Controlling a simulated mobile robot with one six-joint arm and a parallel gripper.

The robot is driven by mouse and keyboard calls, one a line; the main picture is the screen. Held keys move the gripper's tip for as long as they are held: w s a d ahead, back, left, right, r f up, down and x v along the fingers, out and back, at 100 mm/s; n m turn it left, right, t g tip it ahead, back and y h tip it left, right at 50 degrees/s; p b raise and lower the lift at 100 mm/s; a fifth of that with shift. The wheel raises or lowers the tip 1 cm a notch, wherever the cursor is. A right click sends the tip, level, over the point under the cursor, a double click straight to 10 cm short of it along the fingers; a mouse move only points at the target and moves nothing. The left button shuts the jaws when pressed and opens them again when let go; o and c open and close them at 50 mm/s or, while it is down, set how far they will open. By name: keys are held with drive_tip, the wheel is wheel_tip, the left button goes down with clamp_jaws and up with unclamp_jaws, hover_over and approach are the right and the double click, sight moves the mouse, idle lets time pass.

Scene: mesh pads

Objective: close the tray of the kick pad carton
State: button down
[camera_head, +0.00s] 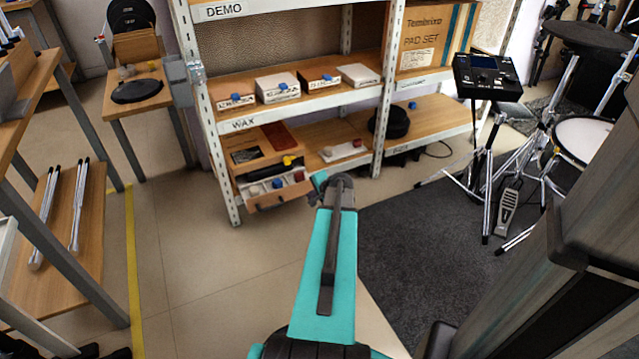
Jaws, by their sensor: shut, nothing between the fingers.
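The kick pad carton (247,140) is a brown box on the lower left of the shelf rack. Its tray (281,194) stands pulled out toward me, with dark, white, yellow, red and blue items in it. My gripper (318,188) is at the end of my turquoise arm, just right of the tray front. It is shut and holds nothing. The fingertips are small and dark, and I cannot tell whether they touch the tray.
A white rack post (221,160) stands left of the carton. Right of it on the lower shelf (430,125) lie a white card with small items (343,150) and a round black pad (389,122). Open floor (205,250) lies in front; a drum stand (487,180) stands right.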

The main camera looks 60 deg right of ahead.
drive_tip(key=s+d+r+m+h, duration=0.1)
drive_tip(key=s+d+r+m, duration=0.1)
drive_tip(key=s+d, duration=0.3)
drive_tip(key=shift+s+d+r+h, duration=0.3)
drive_tip(key=shift+d+r+h, duration=0.1)
drive_tip(key=shift+d, duration=0.3)
drive_tip(key=shift+w+f+b, duration=0.1)
drive_tip(key=shift+b, duration=0.2)
drive_tip(key=w+d+r+b+x, duration=0.1)
drive_tip(key=b+x, duration=0.3)
drive_tip(key=x, duration=0.8)
drive_tip(key=shift+w+d+r+b, duration=0.2)
drive_tip(key=shift+w+r+b, duration=0.2)
drive_tip(key=shift+w, duration=0.2)
